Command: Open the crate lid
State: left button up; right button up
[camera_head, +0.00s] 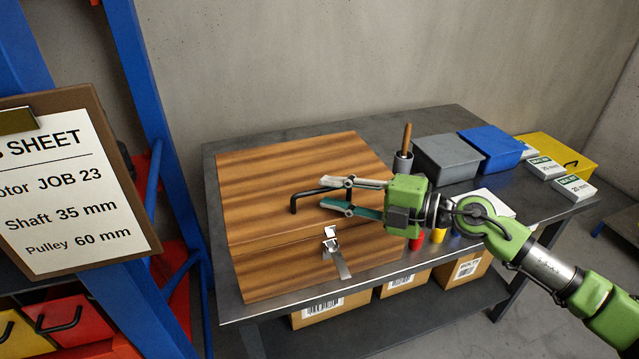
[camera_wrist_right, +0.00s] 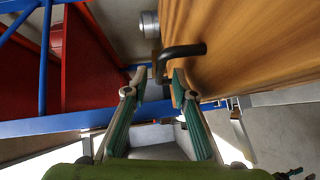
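The wooden crate (camera_head: 285,275) stands on the left part of the grey table, and its striped lid (camera_head: 265,170) lies closed on top. A black bar handle (camera_head: 294,204) is on the lid; it also shows in the right wrist view (camera_wrist_right: 185,50). A metal latch (camera_head: 329,240) is on the crate front, with its lever hanging down and outward. My right gripper (camera_head: 326,193) is open at the handle. In the right wrist view, the handle's near end lies between or just beyond the fingertips (camera_wrist_right: 160,77); contact is unclear. My left gripper is not in view.
A grey bin (camera_head: 448,160), a blue bin (camera_head: 490,148) and a yellow case (camera_head: 560,157) stand on the table to the right. A cup with a wooden-handled tool (camera_head: 404,150) is just behind my right gripper. A clipboard (camera_head: 70,190) and blue rack post (camera_head: 150,110) are at left.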

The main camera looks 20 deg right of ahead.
aim_at(324, 191)
jog(key=shift+p+x, duration=0.35)
jog(key=shift+x, duration=0.75)
jog(key=shift+w+a, duration=0.4)
jog(key=shift+a, duration=0.05)
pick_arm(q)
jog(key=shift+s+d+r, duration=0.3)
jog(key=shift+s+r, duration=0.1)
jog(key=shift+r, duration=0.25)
pick_arm(e)
jog(key=shift+f, duration=0.1)
grip_shut()
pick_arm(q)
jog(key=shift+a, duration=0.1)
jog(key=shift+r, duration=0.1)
pick_arm(e)
jog(key=shift+d, duration=0.1)
